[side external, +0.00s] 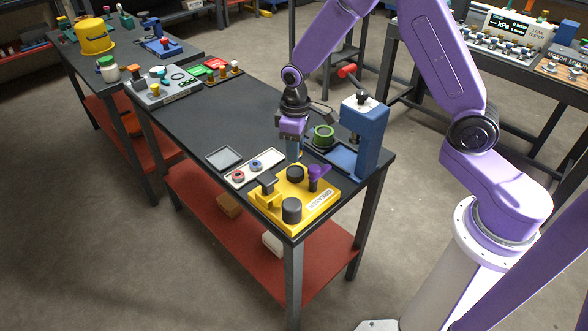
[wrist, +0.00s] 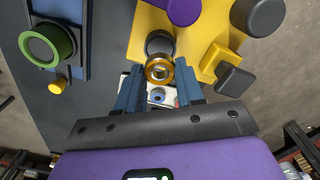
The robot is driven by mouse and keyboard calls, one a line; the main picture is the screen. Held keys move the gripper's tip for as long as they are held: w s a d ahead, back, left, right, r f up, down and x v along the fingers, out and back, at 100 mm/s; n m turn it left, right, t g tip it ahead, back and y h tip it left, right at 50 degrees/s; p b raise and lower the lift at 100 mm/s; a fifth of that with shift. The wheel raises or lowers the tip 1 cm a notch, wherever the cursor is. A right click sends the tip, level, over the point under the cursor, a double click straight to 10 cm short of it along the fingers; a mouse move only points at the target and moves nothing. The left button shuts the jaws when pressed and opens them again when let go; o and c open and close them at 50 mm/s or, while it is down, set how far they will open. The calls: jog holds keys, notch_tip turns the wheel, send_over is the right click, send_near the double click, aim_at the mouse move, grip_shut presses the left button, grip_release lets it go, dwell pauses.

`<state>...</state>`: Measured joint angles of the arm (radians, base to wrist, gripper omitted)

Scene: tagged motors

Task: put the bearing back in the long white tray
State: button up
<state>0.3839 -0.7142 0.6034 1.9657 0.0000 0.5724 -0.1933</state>
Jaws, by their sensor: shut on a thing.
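My gripper (side external: 294,155) is shut on a bearing. In the wrist view the bearing (wrist: 150,76) is a gold-orange ring between the two blue fingertips (wrist: 159,76). In the side view it is too small and covered to make out clearly. The long white tray (side external: 247,172) lies on the dark bench to the left of my gripper. It holds a red-ringed part (side external: 238,175) and a blue-ringed part (side external: 256,165). In the wrist view, part of the tray shows between my fingers, beyond the bearing, with the blue-ringed part (wrist: 157,96) on it.
A yellow fixture (side external: 309,212) with black knobs and a purple part (side external: 317,172) stands close by at the bench's near corner. A blue press (side external: 366,135) and a green ring (side external: 323,131) are to the right. A grey square dish (side external: 224,158) lies beyond the tray. The bench middle is clear.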

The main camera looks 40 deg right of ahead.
jog(key=shift+r, duration=0.25)
jog(key=shift+s+d+r, duration=0.15)
jog(key=shift+s+d, duration=0.05)
jog(key=shift+d, duration=0.05)
jog(key=s+d+r+m, duration=0.3)
jog(key=s+d+m, duration=0.3)
jog(key=s, duration=0.1)
jog(key=w+a+f+n, duration=0.1)
jog(key=w+f+n, duration=0.1)
jog(key=w, duration=0.4)
jog(key=w+a+f+n, duration=0.1)
jog(key=w+f+n, duration=0.1)
jog(key=w, duration=0.5)
jog(key=w+a+f+n, duration=0.2)
jog(key=w+f, duration=0.2)
jog(key=w, duration=0.2)
jog(key=shift+w+f, duration=0.15)
jog(key=shift+w, duration=0.05)
jog(key=shift+w+f, duration=0.2)
jog(key=shift+f, duration=1.65)
